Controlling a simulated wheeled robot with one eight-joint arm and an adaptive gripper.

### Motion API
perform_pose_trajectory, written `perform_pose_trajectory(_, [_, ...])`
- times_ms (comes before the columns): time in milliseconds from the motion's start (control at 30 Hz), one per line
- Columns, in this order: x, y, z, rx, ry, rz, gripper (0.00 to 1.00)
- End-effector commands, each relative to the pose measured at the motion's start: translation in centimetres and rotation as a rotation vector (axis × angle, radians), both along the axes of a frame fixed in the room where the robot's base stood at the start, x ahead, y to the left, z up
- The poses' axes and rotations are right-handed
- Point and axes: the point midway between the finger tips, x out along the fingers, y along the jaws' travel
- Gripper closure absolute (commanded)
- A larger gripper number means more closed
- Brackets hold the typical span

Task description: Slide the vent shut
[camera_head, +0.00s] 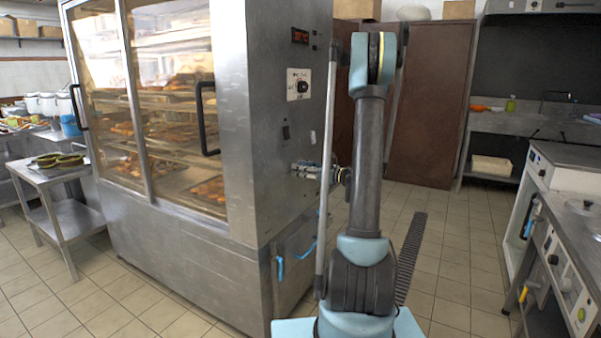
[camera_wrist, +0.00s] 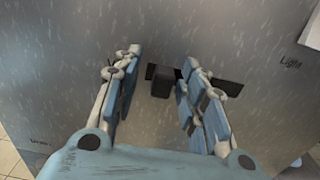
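The vent's black slider knob (camera_wrist: 162,82) sits in a dark horizontal slot on the cabinet's steel side panel in the wrist view. The slot shows on both sides of the right finger and runs mostly to the right of the knob. My gripper (camera_wrist: 162,66) is open, with one finger left and one right of the knob. The right finger covers part of the slot and looks close to the knob; I cannot tell if it touches. In the head view my gripper (camera_head: 306,170) is at the side of the steel warming cabinet (camera_head: 225,90), and the knob is hidden there.
A black switch (camera_head: 286,132) and a dial (camera_head: 302,84) are above my gripper on the side panel. Blue handles (camera_head: 281,268) are below. A steel side table (camera_head: 62,180) stands left, a counter (camera_head: 570,225) right. Tiled floor lies open between the cabinet and the counter.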

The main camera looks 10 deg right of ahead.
Motion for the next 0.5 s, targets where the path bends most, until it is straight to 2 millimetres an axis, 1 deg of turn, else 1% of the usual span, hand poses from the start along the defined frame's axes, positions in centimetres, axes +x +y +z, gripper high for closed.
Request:
perform_pose_trajectory(167, [-1.1,-1.6,0.0,0.000,0.000,-0.004,0.62])
perform_pose_trajectory(500, [-4.4,-6.0,-0.1,0.000,0.000,-0.003,0.62])
